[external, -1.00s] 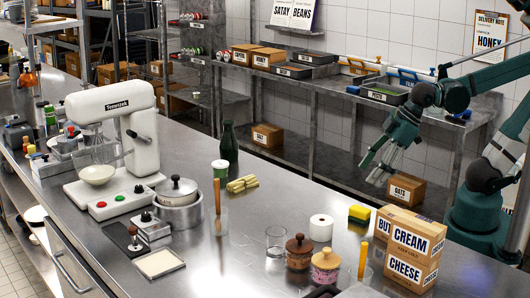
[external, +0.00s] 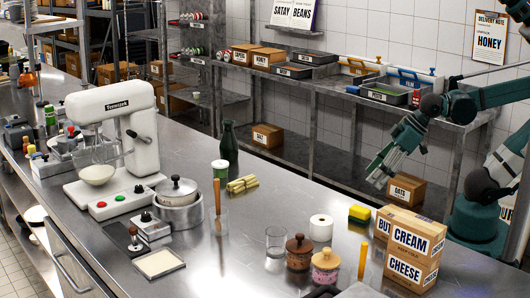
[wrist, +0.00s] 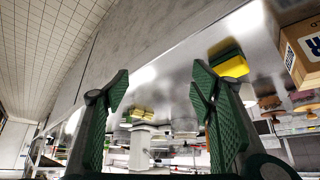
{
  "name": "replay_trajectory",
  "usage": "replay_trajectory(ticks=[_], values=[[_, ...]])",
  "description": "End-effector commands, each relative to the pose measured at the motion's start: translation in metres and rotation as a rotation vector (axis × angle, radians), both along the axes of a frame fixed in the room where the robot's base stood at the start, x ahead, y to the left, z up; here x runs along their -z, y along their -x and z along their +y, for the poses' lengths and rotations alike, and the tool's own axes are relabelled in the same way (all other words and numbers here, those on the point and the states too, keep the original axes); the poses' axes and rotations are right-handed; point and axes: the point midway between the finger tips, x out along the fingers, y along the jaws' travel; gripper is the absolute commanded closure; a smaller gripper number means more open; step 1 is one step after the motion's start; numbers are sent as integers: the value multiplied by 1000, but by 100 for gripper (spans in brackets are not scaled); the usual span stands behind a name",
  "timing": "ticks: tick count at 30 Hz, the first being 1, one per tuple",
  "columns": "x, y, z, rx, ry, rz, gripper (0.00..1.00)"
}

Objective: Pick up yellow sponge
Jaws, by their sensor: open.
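The yellow sponge (external: 359,214) lies on the steel counter, beside the cream cheese boxes and behind the yellow-handled tool. It also shows in the wrist view as a yellow block with a dark green side (wrist: 230,64), beyond the right finger. My gripper (external: 380,181) is open and empty. It is in the air behind the counter's far edge, up and to the right of the sponge in the external view. In the wrist view, both fingers of my gripper (wrist: 160,90) are wide apart with nothing between them.
The cream cheese box (external: 412,243) stands close to the right of the sponge. A white paper roll (external: 321,229) stands to its left, with lidded jars (external: 299,252) in front. Shelves (external: 330,90) run along the wall behind.

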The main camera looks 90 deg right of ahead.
Motion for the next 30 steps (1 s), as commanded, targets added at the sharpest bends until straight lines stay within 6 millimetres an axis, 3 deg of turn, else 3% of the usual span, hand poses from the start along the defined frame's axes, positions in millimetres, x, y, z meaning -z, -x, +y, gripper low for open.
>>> replay_trajectory(ticks=[30], values=[[-7, -6, 6, -36, 15, 26, 43]])
